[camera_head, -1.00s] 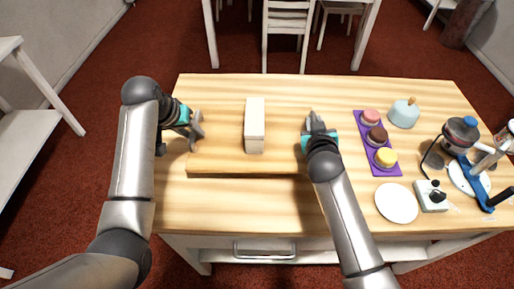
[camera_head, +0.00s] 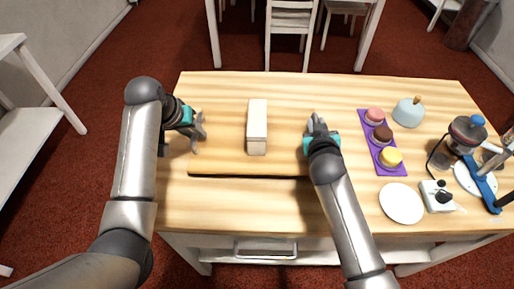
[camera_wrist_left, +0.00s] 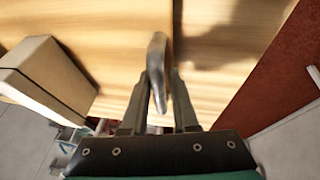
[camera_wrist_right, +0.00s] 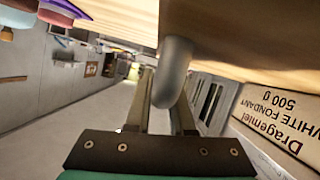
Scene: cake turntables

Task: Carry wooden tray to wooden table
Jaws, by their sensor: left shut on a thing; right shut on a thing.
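The wooden tray (camera_head: 220,158) is a light board, level over the light wooden table (camera_head: 230,212). A shadow under its front edge suggests a small gap, but I cannot tell its height. My left gripper (camera_head: 197,134) is shut on the tray's left end; the left wrist view shows a metal handle (camera_wrist_left: 158,65) between its fingers. My right gripper (camera_head: 316,124) is shut on the right end, on a similar handle (camera_wrist_right: 172,75). A white box (camera_head: 257,127) stands on the tray, labelled white fondant in the right wrist view (camera_wrist_right: 285,120).
Right of the tray are a purple strip (camera_head: 366,127) with small cakes, a blue dome (camera_head: 408,113), a white plate (camera_head: 401,204), a small white device (camera_head: 437,197) and a blue-grey apparatus (camera_head: 468,132). White chairs (camera_head: 290,22) stand behind. The table's front strip is clear.

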